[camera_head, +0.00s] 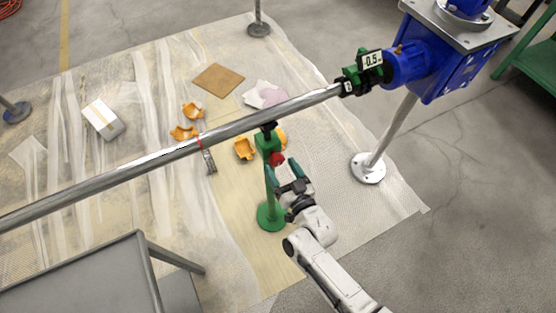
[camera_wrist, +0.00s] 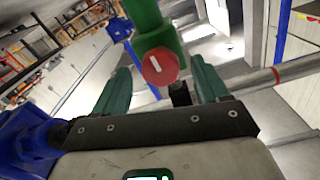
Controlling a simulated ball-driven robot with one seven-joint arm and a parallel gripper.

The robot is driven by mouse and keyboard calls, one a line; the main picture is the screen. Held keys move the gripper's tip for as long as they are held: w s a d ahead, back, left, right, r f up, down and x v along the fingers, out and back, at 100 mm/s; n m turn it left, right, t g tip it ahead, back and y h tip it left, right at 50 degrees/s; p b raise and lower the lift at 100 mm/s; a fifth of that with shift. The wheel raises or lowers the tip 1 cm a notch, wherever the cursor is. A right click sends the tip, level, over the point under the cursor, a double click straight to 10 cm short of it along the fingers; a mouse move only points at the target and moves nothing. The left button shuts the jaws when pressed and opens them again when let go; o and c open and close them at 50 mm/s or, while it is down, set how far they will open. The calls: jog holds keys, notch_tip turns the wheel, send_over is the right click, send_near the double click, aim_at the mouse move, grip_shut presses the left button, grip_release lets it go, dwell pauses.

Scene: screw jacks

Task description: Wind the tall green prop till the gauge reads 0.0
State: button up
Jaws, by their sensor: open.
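The tall green prop (camera_head: 270,213) stands on a round foot on the floor sheet, with its head under the long steel pipe (camera_head: 240,125). A red knob (camera_head: 277,159) sits on the prop's side. My gripper (camera_head: 283,171) is open just below and right of the knob. In the wrist view the knob (camera_wrist: 160,67), with a white mark, shows between my two green fingers (camera_wrist: 207,82), with visible gaps on both sides. The gauge (camera_head: 372,60) on the pipe's right end appears to read -0.5.
A blue machine (camera_head: 445,62) on a grey leg holds the pipe's right end. A grey table (camera_head: 85,275) stands at lower left. Orange pieces (camera_head: 244,148), a brown board (camera_head: 218,80) and a white box (camera_head: 103,119) lie on the sheet. Floor at right is clear.

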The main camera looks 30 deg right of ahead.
jog(key=shift+w, duration=1.45)
jog(key=c, duration=1)
jog(key=shift+f+m+b, duration=0.1)
jog(key=shift+m+b, duration=0.3)
jog(key=shift+m, duration=0.2)
jog(key=o, duration=1)
jog(key=shift+s, duration=0.15)
jog(key=s, duration=1)
jog(key=shift+s+b, duration=0.3)
jog(key=shift+b, duration=0.05)
